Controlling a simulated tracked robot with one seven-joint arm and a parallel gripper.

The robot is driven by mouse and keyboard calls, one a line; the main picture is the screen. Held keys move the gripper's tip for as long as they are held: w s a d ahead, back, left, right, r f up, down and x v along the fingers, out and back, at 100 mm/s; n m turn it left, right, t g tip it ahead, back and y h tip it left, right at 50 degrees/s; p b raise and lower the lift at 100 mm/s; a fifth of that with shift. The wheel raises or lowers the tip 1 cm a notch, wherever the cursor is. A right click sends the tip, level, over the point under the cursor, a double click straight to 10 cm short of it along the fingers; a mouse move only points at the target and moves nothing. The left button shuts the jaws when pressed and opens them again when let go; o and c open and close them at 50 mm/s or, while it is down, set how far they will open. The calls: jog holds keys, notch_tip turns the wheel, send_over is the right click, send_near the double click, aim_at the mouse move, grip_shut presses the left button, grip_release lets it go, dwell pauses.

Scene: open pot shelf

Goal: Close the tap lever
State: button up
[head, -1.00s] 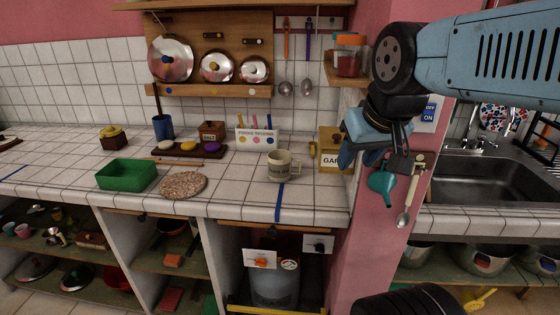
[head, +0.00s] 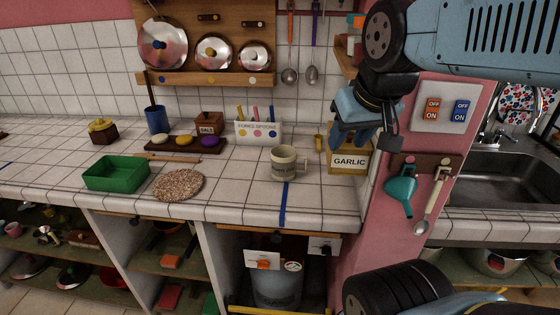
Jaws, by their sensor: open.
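My gripper (head: 360,132) hangs open and empty, fingers down, in front of the pink pillar's edge and the GARLIC box (head: 348,161). Under the counter, a white plate carries an orange lever-like handle (head: 264,265) near a grey gas cylinder (head: 275,291). A second white plate with a black handle (head: 321,250) is to its right. A metal sink tap (head: 492,136) stands at the far right, small and partly unclear. I cannot tell which of these is the task's tap lever. My gripper is well above the handles under the counter and left of the sink tap.
A mug (head: 284,163), a green tray (head: 116,173) and a round speckled mat (head: 178,185) stand on the tiled counter (head: 235,192).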

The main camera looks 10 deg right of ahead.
jog(key=shift+o, duration=0.3)
jog(key=shift+o, duration=0.8)
jog(key=shift+r, duration=0.15)
jog(key=shift+o, duration=1.1)
notch_tip(320, 180, up, 12)
jog(key=w+n+t, duration=0.2)
jog(key=n, duration=0.1)
jog(key=shift+w+a+t, duration=0.3)
jog(key=shift+w+a, duration=0.05)
jog(key=m+g, duration=0.7)
jog(key=g, duration=0.1)
send_over(302, 158)
jog(key=w, duration=0.1)
notch_tip(302, 158, down, 23)
jog(key=f, duration=1.4)
jog(key=shift+d+f, duration=0.1)
jog(key=shift+d, duration=0.1)
